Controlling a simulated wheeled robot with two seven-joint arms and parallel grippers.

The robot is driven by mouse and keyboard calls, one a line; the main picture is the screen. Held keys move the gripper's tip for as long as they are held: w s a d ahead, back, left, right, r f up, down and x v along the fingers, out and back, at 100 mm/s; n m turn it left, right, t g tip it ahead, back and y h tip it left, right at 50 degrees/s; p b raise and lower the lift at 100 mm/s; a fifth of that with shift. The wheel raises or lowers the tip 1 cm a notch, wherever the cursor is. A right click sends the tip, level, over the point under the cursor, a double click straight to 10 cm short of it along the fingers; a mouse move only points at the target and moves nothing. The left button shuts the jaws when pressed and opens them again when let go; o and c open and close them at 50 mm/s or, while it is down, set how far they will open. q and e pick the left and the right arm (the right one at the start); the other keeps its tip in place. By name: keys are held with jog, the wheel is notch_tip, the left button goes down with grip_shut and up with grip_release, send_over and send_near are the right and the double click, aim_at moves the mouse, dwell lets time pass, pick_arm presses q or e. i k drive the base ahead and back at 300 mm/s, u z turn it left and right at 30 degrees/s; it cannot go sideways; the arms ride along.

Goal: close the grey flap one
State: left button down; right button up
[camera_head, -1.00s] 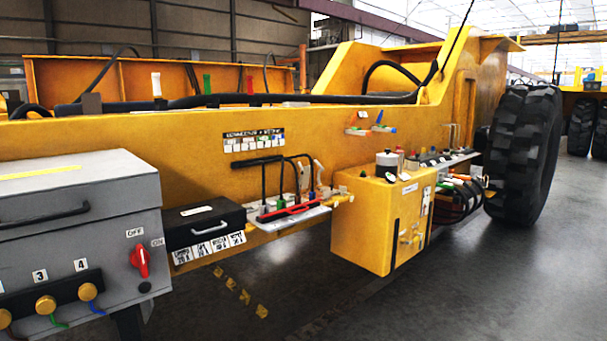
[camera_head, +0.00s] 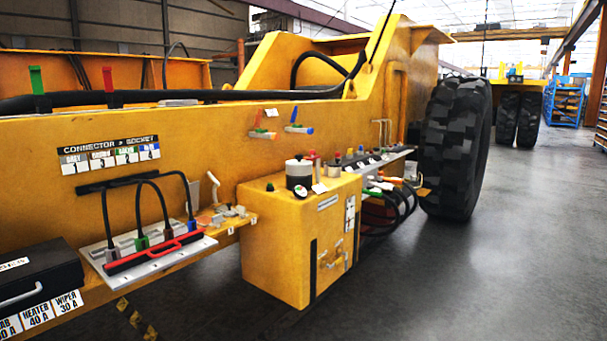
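A small light-grey upright piece (camera_head: 213,187), which looks like a raised flap or lever, stands at the right end of the connector shelf on the yellow machine's side. Small beige and orange parts (camera_head: 215,218) lie low beside it; I cannot tell whether they are flaps. To its left, a light-grey connector plate (camera_head: 187,254) holds grey, green and blue plugs on black cables, with a red bar (camera_head: 155,254) across the front. A label board (camera_head: 110,155) reads "CONNECTOR > SOCKET". Neither of my grippers is in view.
A yellow box (camera_head: 275,245) with a canister (camera_head: 298,172) on top juts out right of the shelf. A black box with a handle (camera_head: 40,275) is at lower left. A large tyre (camera_head: 455,148) stands behind. The grey floor on the right is clear.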

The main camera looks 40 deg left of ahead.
aim_at(193, 187)
jog(key=u, duration=0.05)
jog(key=i, duration=1.6)
jog(key=u, duration=0.6)
